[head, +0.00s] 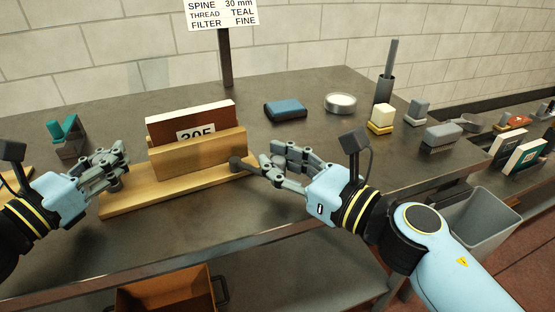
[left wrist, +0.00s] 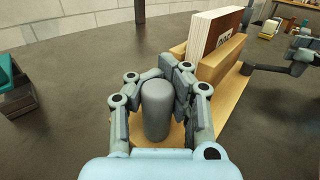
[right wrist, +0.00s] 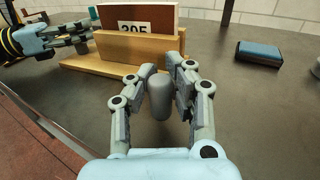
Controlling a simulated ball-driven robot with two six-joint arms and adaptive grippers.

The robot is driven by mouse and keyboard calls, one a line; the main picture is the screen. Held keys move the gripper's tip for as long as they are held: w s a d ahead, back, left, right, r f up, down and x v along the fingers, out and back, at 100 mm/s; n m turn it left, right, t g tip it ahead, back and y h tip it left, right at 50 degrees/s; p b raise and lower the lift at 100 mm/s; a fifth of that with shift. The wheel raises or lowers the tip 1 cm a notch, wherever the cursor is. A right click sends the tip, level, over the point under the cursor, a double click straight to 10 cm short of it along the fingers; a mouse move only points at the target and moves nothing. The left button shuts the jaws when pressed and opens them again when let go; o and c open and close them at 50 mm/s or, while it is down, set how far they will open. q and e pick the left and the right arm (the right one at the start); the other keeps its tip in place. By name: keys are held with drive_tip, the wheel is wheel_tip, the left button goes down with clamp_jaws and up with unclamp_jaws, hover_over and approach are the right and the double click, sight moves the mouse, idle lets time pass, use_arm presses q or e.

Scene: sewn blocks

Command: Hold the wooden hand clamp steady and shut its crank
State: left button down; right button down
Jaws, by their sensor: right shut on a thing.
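The wooden hand clamp (head: 190,187) stands on the metal table, a pale wood base with an upright jaw. A brown-covered block with a "305" label (head: 190,116) sits in it. A dark crank arm (head: 240,164) comes out at its right end. My right gripper (head: 272,164) is shut on the crank's grey handle (right wrist: 160,96). My left gripper (head: 124,166) is at the clamp's left end, its fingers open around an upright grey rounded post (left wrist: 157,108). Whether the left fingers touch the post is hard to tell.
A teal-and-grey object (head: 67,137) stands at the left. A blue block (head: 285,109), a round tin (head: 340,103) and a yellow-based block (head: 381,118) lie behind the right gripper. A grey bin (head: 480,220) stands off the table's right edge. The table's front strip is clear.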

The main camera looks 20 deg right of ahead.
drive_tip(key=shift+d, duration=0.1)
idle(0.3)
drive_tip(key=shift+w+d+n+g+y, duration=0.3)
drive_tip(key=shift+d+n+g+y, duration=0.15)
drive_tip(key=shift+y, duration=0.25)
drive_tip(key=shift+a, duration=0.1)
drive_tip(key=c, duration=1.1)
unclamp_jaws()
drive_tip(key=shift+a, duration=0.1)
drive_tip(key=shift+s, duration=0.15)
drive_tip(key=v, duration=1.1)
drive_tip(key=shift+s+f, duration=0.1)
drive_tip(key=shift+s, duration=0.25)
